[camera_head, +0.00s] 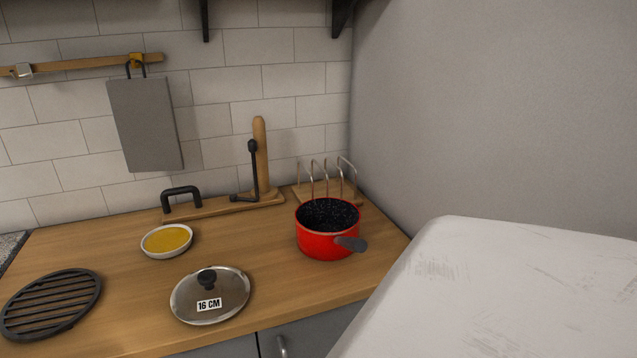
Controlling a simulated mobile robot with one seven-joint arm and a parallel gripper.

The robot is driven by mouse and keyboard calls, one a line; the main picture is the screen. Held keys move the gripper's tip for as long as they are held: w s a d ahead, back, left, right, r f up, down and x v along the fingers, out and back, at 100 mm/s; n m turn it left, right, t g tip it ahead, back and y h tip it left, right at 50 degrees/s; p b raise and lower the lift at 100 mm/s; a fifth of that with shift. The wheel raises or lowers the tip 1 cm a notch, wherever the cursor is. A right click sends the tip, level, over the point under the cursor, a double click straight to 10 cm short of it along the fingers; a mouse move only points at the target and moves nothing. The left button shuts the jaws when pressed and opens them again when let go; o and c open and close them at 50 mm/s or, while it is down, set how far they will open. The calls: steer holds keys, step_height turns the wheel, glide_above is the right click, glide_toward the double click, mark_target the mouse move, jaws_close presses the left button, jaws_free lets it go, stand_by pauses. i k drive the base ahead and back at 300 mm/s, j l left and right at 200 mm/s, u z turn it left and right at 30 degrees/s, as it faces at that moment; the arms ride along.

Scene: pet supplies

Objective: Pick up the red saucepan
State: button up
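The red saucepan (322,243) stands upright on the right part of the wooden counter (225,230). Its inside is black with pale speckles, and it looks empty. Its short dark grey handle (351,244) points to the front right. A round lid (230,295) with a black knob and a "16 CM" label lies apart from the pan, to its front left. My gripper is not in view.
A wire rack (326,180) stands close behind the pan, and a wooden holder with an upright post (261,155) is behind left. A white bowl (167,253) and a black trivet (52,303) lie left. A large whitish surface (500,290) fills the lower right.

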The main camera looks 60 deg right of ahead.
mark_target(328, 228)
steer(key=z, duration=1.6)
steer(key=k+j+z, duration=0.2)
steer(key=k, duration=0.3)
